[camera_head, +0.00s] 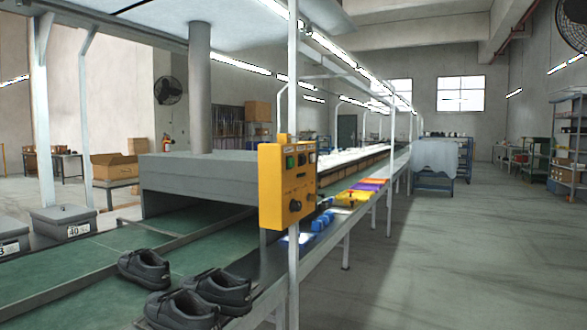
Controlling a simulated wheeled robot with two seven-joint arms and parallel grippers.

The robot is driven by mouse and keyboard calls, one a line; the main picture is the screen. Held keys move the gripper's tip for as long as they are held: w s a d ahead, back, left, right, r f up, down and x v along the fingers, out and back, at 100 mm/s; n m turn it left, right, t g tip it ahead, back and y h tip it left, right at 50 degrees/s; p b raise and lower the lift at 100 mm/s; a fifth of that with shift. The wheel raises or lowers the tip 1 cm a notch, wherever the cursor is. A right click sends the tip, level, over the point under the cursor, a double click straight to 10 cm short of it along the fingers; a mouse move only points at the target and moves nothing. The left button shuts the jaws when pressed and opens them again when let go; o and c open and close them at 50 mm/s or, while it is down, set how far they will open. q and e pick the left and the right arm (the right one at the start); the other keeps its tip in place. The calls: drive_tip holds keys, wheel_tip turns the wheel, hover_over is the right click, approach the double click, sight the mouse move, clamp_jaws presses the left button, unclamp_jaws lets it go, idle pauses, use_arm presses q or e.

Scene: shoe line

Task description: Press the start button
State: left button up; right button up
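A yellow control box (271,186) is fixed to a pale upright post beside the conveyor line, near the middle of the view. Its front face carries a green button (290,162) at the upper left, with other small controls next to it. A dark round knob (295,206) is low on the same face. The labels are too small to read, so I cannot tell for sure which control is the start button. Neither of my grippers is in view.
Dark shoes (145,268) stand on the green conveyor belt (85,262) at the front left. A grey tunnel housing (195,180) spans the belt behind the box. Grey shoe boxes (62,222) are at the far left. The floor (450,260) on the right is clear.

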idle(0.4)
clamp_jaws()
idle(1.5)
